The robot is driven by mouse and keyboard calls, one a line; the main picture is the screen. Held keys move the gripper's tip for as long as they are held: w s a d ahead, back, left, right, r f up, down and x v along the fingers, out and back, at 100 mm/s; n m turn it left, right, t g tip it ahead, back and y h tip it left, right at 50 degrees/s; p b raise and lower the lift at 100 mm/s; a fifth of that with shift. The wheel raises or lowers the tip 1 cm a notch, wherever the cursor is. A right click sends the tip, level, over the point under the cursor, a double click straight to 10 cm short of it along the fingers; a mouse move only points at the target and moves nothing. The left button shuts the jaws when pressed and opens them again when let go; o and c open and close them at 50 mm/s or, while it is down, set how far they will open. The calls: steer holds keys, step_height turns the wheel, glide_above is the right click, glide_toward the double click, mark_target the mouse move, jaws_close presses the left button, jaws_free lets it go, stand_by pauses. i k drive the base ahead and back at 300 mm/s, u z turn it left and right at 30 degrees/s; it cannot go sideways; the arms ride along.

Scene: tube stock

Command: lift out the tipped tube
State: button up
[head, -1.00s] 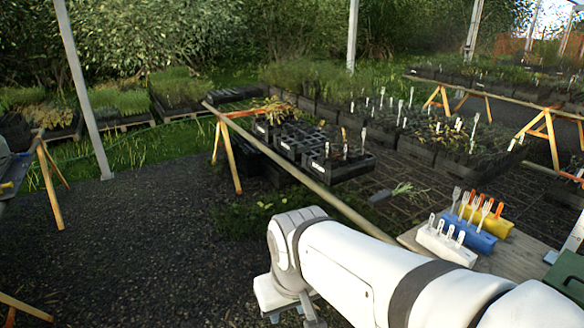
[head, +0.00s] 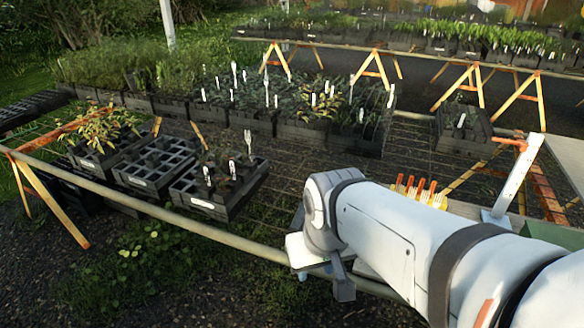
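Black crates of tube stock stand on a wire-mesh bench (head: 420,180). The nearest crate (head: 205,206) holds a few dark plants and white labels. The middle crate (head: 143,182) shows mostly empty cells, and the left crate (head: 88,164) holds yellowish-green plants. I cannot make out a tipped tube in any of them. My gripper (head: 325,284) hangs near the bench's front rail, to the right of the nearest crate and apart from it. Its fingers are small and partly hidden by my wrist, so I cannot tell their opening.
Orange-handled forks (head: 418,190) show partly behind my arm. A lone crate (head: 464,130) stands farther back, with bare mesh around it. More plant crates fill the back. Dark gravel lies in front.

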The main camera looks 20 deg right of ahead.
mark_target(297, 224)
steer(key=z, duration=0.5)
steer(key=i, duration=0.9)
steer(key=z, duration=0.55)
steer(key=k, duration=0.95)
steer(key=z, duration=0.2)
steer(key=i, duration=0.9)
steer(key=u, duration=0.1)
